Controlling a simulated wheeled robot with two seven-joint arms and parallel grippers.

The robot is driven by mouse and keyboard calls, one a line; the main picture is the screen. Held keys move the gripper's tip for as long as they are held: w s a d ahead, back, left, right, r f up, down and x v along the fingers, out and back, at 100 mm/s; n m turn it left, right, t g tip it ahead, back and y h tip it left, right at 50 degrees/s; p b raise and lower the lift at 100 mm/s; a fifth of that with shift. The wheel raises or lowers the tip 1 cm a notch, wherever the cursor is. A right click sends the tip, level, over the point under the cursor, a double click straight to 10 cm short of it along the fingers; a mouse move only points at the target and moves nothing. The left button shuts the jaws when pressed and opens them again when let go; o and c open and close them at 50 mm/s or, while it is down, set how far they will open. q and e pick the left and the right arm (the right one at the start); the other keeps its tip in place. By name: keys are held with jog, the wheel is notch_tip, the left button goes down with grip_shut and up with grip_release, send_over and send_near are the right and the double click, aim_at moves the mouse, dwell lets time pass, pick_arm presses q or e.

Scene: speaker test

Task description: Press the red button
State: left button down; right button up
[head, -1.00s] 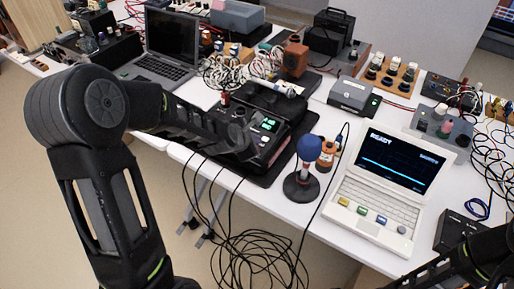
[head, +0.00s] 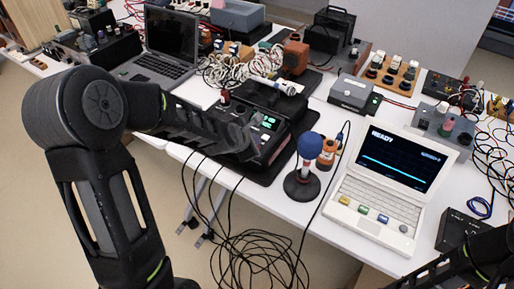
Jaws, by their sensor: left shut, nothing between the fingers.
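My left gripper (head: 248,146) is shut and empty. It hangs over the left part of a black device (head: 279,137) with a small green display, and hides part of its panel. I cannot tell whether it touches the panel. I cannot clearly pick out a red button; small reddish marks show on the device's front right, and a small red-topped piece (head: 224,97) stands behind my gripper. Of my right arm only a dark part shows at the lower right corner; its gripper is out of view.
A white laptop (head: 381,187) reading READY is open further right. Cables hang off the table's front edge. Boxes and wires crowd the back.

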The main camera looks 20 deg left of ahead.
pick_arm(q)
jog(key=shift+f+b, duration=0.5)
jog(key=shift+b, duration=0.1)
dwell(0.8)
jog(key=shift+r, duration=0.15)
jog(key=shift+r+p, duration=0.75)
jog(key=shift+r, duration=0.1)
jog(key=shift+r, duration=0.1)
notch_tip(320, 180, up, 6)
jog(key=p, duration=0.5)
